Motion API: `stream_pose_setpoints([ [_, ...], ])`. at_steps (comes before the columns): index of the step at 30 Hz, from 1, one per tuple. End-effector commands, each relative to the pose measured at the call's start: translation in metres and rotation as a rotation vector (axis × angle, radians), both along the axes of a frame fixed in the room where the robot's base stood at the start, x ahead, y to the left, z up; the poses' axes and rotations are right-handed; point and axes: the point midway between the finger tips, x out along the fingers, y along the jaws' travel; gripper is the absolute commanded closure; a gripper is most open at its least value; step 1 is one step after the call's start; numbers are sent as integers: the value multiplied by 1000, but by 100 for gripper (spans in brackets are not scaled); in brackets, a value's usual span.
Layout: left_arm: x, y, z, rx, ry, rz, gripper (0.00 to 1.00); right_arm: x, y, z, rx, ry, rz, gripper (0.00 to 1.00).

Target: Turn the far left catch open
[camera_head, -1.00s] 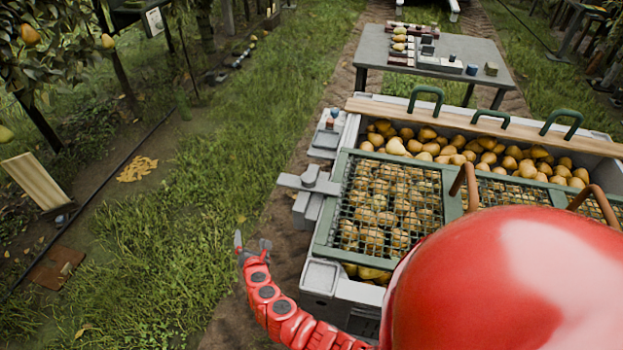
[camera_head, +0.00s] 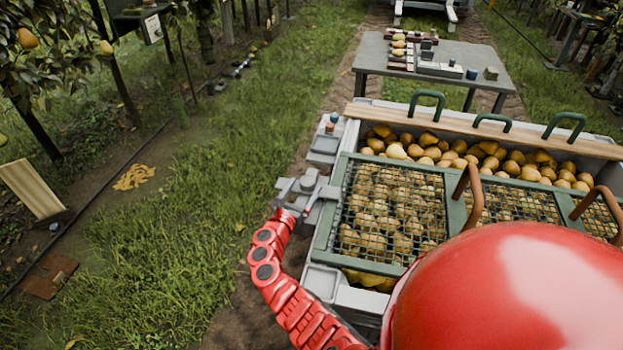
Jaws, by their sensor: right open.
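The grey catch (camera_head: 308,181) sits on the left side of the pear bin, at the left edge of the green-framed mesh lid (camera_head: 330,215). Its bar reaches toward the lid frame.
Pears (camera_head: 385,205) fill the bin (camera_head: 326,283) under the mesh. A wooden plank (camera_head: 375,113) and green handles (camera_head: 427,97) lie along its far side. A small grey box with knobs (camera_head: 327,143) stands just beyond the catch.

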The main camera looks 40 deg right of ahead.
Motion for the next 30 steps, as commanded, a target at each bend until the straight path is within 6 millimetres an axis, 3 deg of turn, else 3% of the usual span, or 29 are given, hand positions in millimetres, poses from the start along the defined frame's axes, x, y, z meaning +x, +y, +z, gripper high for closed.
stream_pose_setpoints([
  [3,0,0,-13,0,0,0,50,13,-24,-3,0,-1,-6,8],
  [9,0,0,-24,0,0,0,50,28,-47,-3,2,-3,-2,8],
  [22,0,0,-26,0,0,0,50,34,-55,-1,2,0,2,8],
  [30,0,0,-27,0,0,0,50,34,-55,-1,2,0,2,55],
])
